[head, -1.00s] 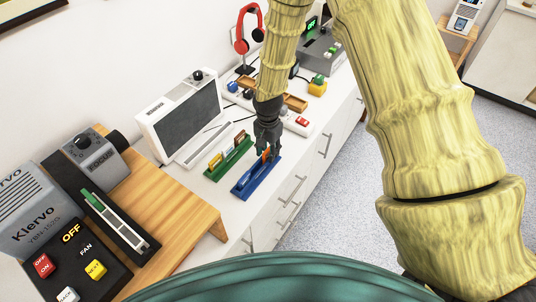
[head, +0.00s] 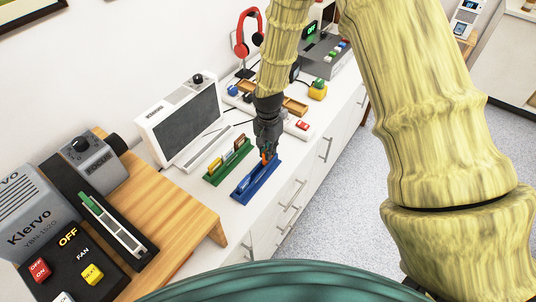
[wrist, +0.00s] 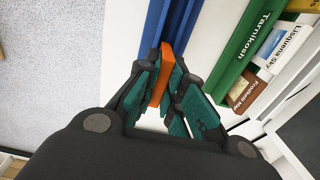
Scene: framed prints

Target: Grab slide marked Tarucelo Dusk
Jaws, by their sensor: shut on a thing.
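My gripper (head: 267,152) points down over the blue slide rack (head: 245,196) on the white counter. It is shut on an orange slide (wrist: 161,75), which stands between the fingers in the wrist view. The gripper also shows there (wrist: 165,88). The orange slide's label is hidden, so I cannot read its title. The wrist view shows the slide's far end close to the blue rack (wrist: 188,48); I cannot tell whether it is still in the slot.
A white light-box screen (head: 185,122) stands behind. A projector with buttons (head: 88,258) and a wooden stand (head: 178,215) are nearer me.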

